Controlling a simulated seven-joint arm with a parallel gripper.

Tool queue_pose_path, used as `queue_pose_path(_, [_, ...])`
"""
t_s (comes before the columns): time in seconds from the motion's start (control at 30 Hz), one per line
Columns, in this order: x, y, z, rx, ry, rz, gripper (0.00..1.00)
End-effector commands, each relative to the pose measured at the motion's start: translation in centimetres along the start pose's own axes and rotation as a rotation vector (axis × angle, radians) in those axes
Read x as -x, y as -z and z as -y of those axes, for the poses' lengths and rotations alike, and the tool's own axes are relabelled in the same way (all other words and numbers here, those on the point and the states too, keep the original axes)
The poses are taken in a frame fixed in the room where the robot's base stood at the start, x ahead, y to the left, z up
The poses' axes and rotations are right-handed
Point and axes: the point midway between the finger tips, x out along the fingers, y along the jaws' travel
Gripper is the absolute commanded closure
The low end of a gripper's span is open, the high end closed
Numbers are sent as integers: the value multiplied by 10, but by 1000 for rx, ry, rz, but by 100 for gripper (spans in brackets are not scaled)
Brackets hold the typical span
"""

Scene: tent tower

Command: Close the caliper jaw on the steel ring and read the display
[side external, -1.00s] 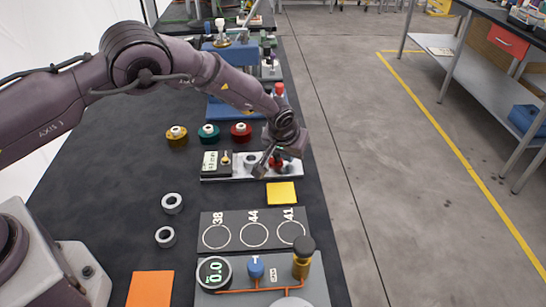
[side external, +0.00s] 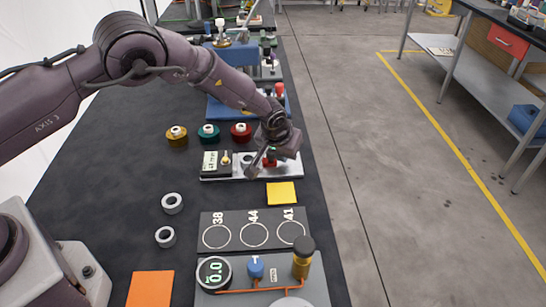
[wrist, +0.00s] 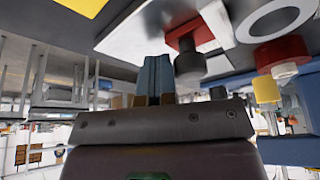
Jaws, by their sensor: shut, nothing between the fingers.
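The red jaw (side external: 270,162) with a dark knob (wrist: 190,66) is right of the ring. My gripper (side external: 252,174) is shut and empty, low over the rail beside the jaw. Its closed fingers (wrist: 153,76) show apart from the knob in the wrist view.
Two loose rings (side external: 172,203) (side external: 165,237) lie on the dark bench. Yellow, green and red spools (side external: 240,133) stand behind the caliper. A yellow note (side external: 281,193) and a plate marked 38, 44, 41 (side external: 234,218) lie in front. Open bench lies to the left.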

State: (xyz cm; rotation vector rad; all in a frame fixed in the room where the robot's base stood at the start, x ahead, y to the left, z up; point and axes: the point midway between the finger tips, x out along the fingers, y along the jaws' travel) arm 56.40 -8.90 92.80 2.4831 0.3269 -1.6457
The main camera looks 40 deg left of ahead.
Motion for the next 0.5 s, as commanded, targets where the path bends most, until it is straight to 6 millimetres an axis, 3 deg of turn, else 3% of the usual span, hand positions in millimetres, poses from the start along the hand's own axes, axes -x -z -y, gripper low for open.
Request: queue_pose_path(0.5, [1,-4,8,0,1,0,100])
